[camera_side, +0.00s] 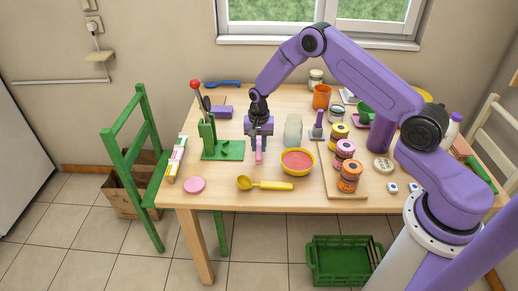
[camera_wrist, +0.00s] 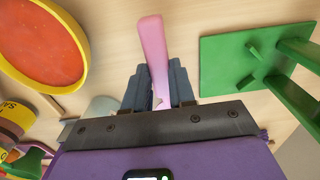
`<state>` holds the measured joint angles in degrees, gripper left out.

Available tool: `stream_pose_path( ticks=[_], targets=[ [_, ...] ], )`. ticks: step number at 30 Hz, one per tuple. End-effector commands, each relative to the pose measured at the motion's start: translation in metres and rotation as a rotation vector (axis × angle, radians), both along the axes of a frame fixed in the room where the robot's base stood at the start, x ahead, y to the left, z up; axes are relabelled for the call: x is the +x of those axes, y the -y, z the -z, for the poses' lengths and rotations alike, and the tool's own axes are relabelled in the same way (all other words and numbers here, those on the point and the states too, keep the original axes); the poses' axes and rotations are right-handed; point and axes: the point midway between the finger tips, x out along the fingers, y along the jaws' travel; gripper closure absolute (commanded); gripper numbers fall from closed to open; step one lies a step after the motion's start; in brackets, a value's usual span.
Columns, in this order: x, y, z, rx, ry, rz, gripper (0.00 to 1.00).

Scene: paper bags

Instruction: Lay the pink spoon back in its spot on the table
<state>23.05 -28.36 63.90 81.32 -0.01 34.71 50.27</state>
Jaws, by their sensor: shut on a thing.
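The pink spoon shows in the side view (camera_side: 258,157) and in the wrist view (camera_wrist: 152,45). Only a long pink part of it is visible; the rest is hidden between and behind the fingers. My gripper (camera_side: 258,140) is shut on it, with the dark fingers on either side in the wrist view (camera_wrist: 158,85). The spoon points down in the side view, over the table (camera_side: 225,200), between the green stand and the red-filled bowl. I cannot tell whether its lower end touches the table.
A green stand with a red-knobbed lever (camera_side: 222,150) is close on the left. A yellow bowl with red contents (camera_side: 297,162) is close on the right. A yellow spoon (camera_side: 265,184) and a pink disc (camera_side: 195,185) lie in front. Stacked jars (camera_side: 350,170) stand further right.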

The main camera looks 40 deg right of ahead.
Motion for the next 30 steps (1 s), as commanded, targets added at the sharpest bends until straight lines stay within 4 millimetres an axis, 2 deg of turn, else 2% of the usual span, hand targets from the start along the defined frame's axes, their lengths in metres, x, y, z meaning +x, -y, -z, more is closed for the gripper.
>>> stream_pose_path(
  ticks=[1,4,17,18,20,30],
  targets=[
    [-0.001,0.000,0.009,-0.001,-0.004,0.001,1.00],
    [-0.001,0.000,0.018,0.000,-0.001,0.001,1.00],
    [-0.001,0.000,0.023,0.000,0.000,0.000,1.00],
    [-0.001,0.000,0.023,0.000,0.000,0.000,0.69],
    [-0.001,0.000,0.023,0.000,0.000,0.000,0.50],
    [-0.001,0.000,0.021,0.000,0.000,0.001,0.50]
  ],
)
